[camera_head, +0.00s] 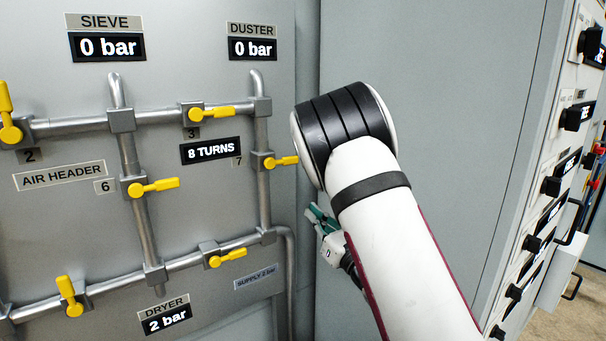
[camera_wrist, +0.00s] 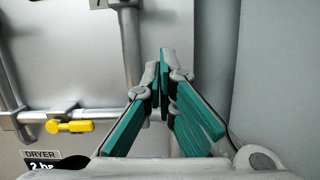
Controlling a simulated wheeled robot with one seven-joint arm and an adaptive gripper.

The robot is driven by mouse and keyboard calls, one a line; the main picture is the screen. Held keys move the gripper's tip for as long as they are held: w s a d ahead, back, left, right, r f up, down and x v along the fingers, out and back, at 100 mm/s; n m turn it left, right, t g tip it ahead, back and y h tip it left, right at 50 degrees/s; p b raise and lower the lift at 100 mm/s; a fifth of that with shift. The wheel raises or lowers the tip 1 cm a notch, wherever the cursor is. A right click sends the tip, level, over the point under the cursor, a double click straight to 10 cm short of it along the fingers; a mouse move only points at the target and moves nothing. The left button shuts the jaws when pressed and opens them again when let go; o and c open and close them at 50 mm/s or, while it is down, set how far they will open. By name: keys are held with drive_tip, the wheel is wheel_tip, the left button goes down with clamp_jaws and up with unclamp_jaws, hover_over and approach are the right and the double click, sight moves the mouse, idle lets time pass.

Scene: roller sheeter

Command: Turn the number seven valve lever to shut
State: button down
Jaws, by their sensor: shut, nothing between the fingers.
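The number seven valve has a yellow lever (camera_head: 284,161) on the right-hand vertical pipe, beside a small 7 tag (camera_head: 238,162). The lever points right, roughly level, crosswise to that pipe. My gripper (camera_head: 314,212) is below and to the right of the lever, apart from it, partly hidden behind my arm. In the wrist view my gripper (camera_wrist: 164,58) has its green-padded fingers together at the tips, with nothing between them. The number seven lever is out of the wrist view, where only the bottom of a tag (camera_wrist: 98,4) shows at the top.
Other yellow levers stand nearby: number 3 (camera_head: 211,113), number 6 (camera_head: 155,187) and one on the lower pipe (camera_head: 229,256). Displays read SIEVE 0 bar (camera_head: 108,47), DUSTER 0 bar (camera_head: 252,49), DRYER 2 bar (camera_head: 167,320) and 8 TURNS (camera_head: 210,150). A grey cabinet (camera_head: 430,70) stands at right.

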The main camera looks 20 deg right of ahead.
sight(282, 162)
drive_tip(key=w+a+r, duration=0.2)
drive_tip(key=w+r, duration=0.4)
drive_tip(key=w, duration=0.3)
drive_tip(key=shift+w+a+r+p, duration=0.2)
drive_tip(key=shift+a+p, duration=0.1)
drive_tip(key=shift+p, duration=0.15)
drive_tip(key=shift+d+r+b, duration=0.2)
drive_tip(key=shift+r+b, duration=0.1)
drive_tip(key=shift+r, duration=0.4)
